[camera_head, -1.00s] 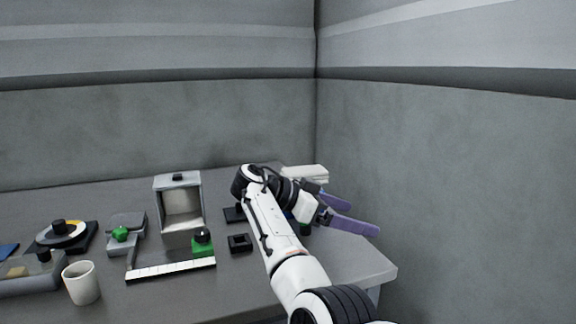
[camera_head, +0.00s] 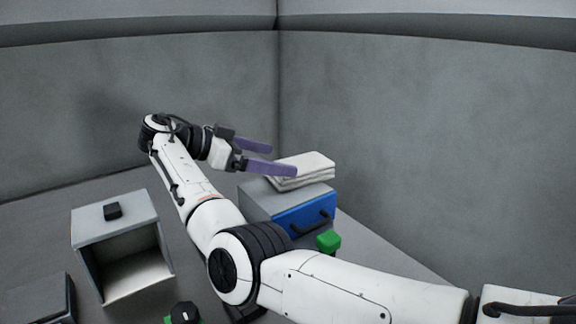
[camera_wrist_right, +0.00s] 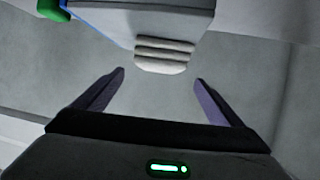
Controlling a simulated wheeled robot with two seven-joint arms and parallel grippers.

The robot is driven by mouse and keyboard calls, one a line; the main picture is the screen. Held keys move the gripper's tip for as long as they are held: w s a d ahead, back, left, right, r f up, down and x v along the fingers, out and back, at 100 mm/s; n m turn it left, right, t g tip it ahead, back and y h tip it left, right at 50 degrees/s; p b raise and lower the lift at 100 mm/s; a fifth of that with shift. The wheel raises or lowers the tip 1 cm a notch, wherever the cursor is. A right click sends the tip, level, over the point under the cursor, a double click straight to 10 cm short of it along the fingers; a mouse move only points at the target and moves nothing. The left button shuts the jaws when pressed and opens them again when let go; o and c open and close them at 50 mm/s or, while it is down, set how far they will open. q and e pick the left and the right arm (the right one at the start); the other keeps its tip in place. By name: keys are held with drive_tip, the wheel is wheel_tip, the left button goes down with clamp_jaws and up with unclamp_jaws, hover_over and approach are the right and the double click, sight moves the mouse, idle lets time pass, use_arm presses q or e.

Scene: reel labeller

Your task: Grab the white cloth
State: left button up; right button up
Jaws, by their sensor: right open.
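The white cloth (camera_head: 305,166) is a folded stack lying on top of a grey box with a blue drawer front (camera_head: 307,217). In the right wrist view the cloth (camera_wrist_right: 165,54) shows as a layered white edge, ahead of and between the fingertips. My right gripper (camera_head: 283,158) is open and empty, with purple fingers, just left of the cloth in the head view. In the wrist view the right gripper (camera_wrist_right: 159,77) has a clear gap between its fingers, and the cloth appears beyond the tips. My left gripper is out of view.
A grey open-fronted box (camera_head: 117,245) with a black knob stands on the table (camera_head: 45,222) at left. A green object (camera_head: 328,241) is in front of the blue drawer. Grey walls meet in a corner behind. My right arm crosses the table's middle.

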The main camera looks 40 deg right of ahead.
sight(302, 162)
drive_tip(key=x, duration=0.4)
drive_tip(key=shift+s+d, duration=0.2)
drive_tip(key=shift+s, duration=0.1)
drive_tip(key=p+x, duration=0.1)
drive_tip(key=x, duration=0.3)
drive_tip(key=shift+w+d, duration=0.1)
drive_tip(key=shift+d, duration=0.15)
drive_tip(key=shift+d+f, duration=0.15)
drive_tip(key=shift+d, duration=0.25)
